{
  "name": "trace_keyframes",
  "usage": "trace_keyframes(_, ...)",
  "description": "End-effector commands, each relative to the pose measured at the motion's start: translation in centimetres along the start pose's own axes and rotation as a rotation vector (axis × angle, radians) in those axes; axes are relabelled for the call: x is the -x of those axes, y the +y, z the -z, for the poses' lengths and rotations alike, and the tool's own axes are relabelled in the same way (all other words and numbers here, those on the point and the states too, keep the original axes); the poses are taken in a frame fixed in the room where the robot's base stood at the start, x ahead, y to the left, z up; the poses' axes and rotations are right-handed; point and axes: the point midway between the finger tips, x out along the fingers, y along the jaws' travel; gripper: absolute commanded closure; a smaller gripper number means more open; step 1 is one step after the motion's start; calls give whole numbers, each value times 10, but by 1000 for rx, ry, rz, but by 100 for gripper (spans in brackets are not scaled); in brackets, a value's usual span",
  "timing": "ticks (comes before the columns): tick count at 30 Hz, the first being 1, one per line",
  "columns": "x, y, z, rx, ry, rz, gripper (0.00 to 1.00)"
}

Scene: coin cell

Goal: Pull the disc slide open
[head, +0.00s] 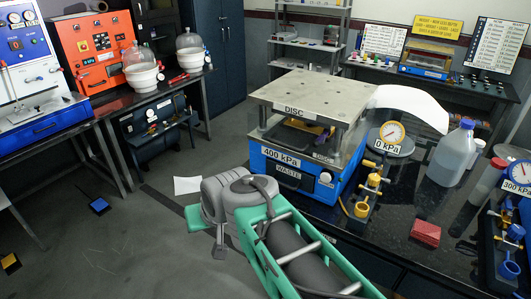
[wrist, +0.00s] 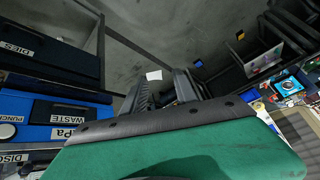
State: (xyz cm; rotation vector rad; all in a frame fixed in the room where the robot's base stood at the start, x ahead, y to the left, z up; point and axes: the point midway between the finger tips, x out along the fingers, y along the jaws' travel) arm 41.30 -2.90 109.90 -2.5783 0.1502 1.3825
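The blue press (head: 262,158) stands on the dark bench, with a thick steel plate (head: 330,92) on top. A DISC sign (head: 295,111) hangs at the plate's front edge. A smaller label, apparently DISC (head: 325,156), is low on the front right, above a dark WASTE drawer (head: 290,178). The wrist view shows a DISC label (wrist: 14,158) at the lower left edge. My gripper (wrist: 164,80) has its two dark fingers apart with nothing between them. It is left of and in front of the press, touching nothing visible. Its fingers are unclear in the head view.
A gauge marked 0 kPa (head: 392,132) and a brass-coloured valve (head: 368,190) stand right of the press. A clear jug (head: 452,155) and red block (head: 425,232) are on the bench. White paper (head: 187,185) lies on the floor. Open floor extends left.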

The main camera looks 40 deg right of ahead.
Motion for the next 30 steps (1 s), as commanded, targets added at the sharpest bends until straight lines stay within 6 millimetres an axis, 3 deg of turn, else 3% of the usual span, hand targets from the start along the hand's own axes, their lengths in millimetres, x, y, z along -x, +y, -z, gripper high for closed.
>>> trace_keyframes(1, -37, 24, 8, -130, 87, 14, 65)
trace_keyframes(3, -65, 57, 41, -347, 261, 77, 65)
trace_keyframes(5, -77, 93, 68, -545, 423, 149, 65)
trace_keyframes(7, -74, 142, 92, -766, 616, 248, 65)
trace_keyframes(9, -60, 191, 105, -953, 795, 351, 65)
trace_keyframes(13, -23, 259, 109, -1170, 1039, 507, 65)
trace_keyframes(15, -9, 276, 108, -1220, 1108, 553, 65)
trace_keyframes(18, -2, 284, 116, -1241, 1136, 580, 65)
trace_keyframes(30, -27, 296, 176, -1237, 1132, 577, 65)
